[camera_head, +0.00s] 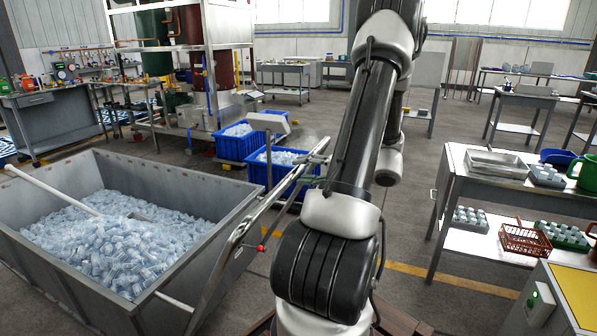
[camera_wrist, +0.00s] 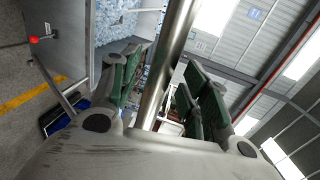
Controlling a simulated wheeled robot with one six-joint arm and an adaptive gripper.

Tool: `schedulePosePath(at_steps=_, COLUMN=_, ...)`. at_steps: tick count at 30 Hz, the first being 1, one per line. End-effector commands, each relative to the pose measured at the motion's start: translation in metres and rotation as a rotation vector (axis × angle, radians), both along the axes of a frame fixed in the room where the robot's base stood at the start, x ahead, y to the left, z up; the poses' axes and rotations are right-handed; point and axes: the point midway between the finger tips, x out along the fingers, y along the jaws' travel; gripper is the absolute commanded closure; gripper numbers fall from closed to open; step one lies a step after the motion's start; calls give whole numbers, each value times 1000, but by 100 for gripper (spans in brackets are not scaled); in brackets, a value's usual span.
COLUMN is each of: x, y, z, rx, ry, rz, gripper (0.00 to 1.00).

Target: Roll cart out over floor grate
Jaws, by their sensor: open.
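The cart (camera_head: 170,182) is a grey open bin on the left in the head view, filled with clear tube ice (camera_head: 115,245). Its metal push handle (camera_head: 236,238) rises from its right end towards my arm. In the wrist view the handle bar (camera_wrist: 172,62) runs between the green-padded fingers of my gripper (camera_wrist: 160,85). The fingers are open, one on each side of the bar; I cannot tell whether either touches it. In the head view my gripper is mostly hidden by my arm. I cannot make out a floor grate.
A white-handled tool (camera_head: 52,188) lies in the ice. Blue crates (camera_head: 238,148) of ice stand behind the cart. A metal table (camera_head: 480,190) with trays and bottles stands at the right, near a yellow-topped unit (camera_head: 580,290). A yellow line (camera_head: 440,280) crosses the floor.

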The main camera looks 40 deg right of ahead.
Motion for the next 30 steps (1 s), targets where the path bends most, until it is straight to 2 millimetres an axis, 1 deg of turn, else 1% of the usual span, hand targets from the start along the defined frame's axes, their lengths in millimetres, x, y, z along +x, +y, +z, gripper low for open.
schedulePosePath(at_steps=1, x=7, y=3, z=-1, rx=1, ry=-1, rz=2, gripper=54)
schedulePosePath(at_steps=3, x=14, y=6, z=-3, rx=-1, ry=0, rz=2, gripper=54)
schedulePosePath(at_steps=6, x=19, y=8, z=-4, rx=-1, ry=0, rz=0, gripper=54)
schedulePosePath(at_steps=14, x=21, y=9, z=-4, rx=-1, ry=0, rz=0, gripper=54)
schedulePosePath(at_steps=15, x=21, y=9, z=-4, rx=-1, ry=0, rz=0, gripper=58)
schedulePosePath(at_steps=17, x=21, y=9, z=-4, rx=-1, ry=0, rz=0, gripper=69)
schedulePosePath(at_steps=18, x=21, y=9, z=-4, rx=-1, ry=0, rz=0, gripper=76)
schedulePosePath(at_steps=22, x=21, y=9, z=-5, rx=-1, ry=0, rz=0, gripper=100)
schedulePosePath(at_steps=27, x=20, y=8, z=-5, rx=-1, ry=1, rz=0, gripper=100)
schedulePosePath(at_steps=30, x=13, y=5, z=-5, rx=-2, ry=0, rz=-2, gripper=100)
